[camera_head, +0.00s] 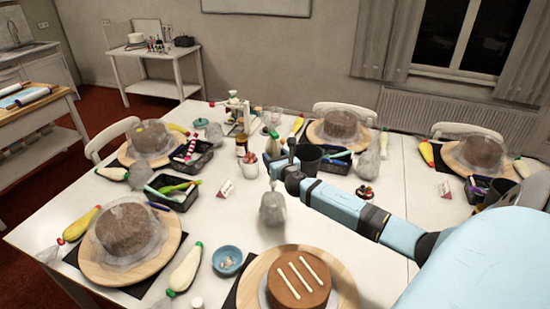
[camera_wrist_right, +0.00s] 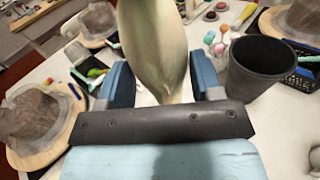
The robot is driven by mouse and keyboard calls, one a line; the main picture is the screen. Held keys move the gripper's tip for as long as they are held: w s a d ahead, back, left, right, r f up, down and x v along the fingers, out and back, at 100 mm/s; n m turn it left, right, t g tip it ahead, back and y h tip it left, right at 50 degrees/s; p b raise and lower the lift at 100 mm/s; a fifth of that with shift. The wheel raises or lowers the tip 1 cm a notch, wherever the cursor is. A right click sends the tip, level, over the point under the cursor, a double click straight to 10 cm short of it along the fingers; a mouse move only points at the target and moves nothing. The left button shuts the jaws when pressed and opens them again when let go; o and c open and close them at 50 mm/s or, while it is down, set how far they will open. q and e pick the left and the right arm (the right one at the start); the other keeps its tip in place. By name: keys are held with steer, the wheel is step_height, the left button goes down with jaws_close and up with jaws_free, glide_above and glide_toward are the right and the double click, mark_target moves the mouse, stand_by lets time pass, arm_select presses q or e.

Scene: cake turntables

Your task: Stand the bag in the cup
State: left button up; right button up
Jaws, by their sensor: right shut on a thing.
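My right gripper (camera_head: 281,172) reaches in from the right over the middle of the table. In the right wrist view it is shut on a pale, translucent bag (camera_wrist_right: 153,45), gripped at its narrow part, with the wider part running out of the top of the picture. The dark cup (camera_head: 308,160) stands upright just beyond the gripper. In the right wrist view the cup (camera_wrist_right: 262,72) is to the right of the bag, apart from it, with its mouth open. My left gripper is not in view.
A translucent grey object (camera_head: 272,210) shows just below the gripper. A brown cake with pale stripes (camera_head: 298,277) is at the near edge. Black baskets (camera_head: 171,192) and a blue bowl (camera_head: 227,260) stand around. The tabletop left of the gripper is partly clear.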

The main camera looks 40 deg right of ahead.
mark_target(274, 187)
step_height(274, 187, down, 13)
steer(key=b, duration=1.2)
steer(key=shift+f+b, duration=0.75)
steer(key=shift+f, duration=0.1)
steer(key=shift+f+b, duration=0.3)
steer(key=shift+f, duration=0.05)
steer(key=shift+f, duration=0.15)
steer(key=o, duration=0.9)
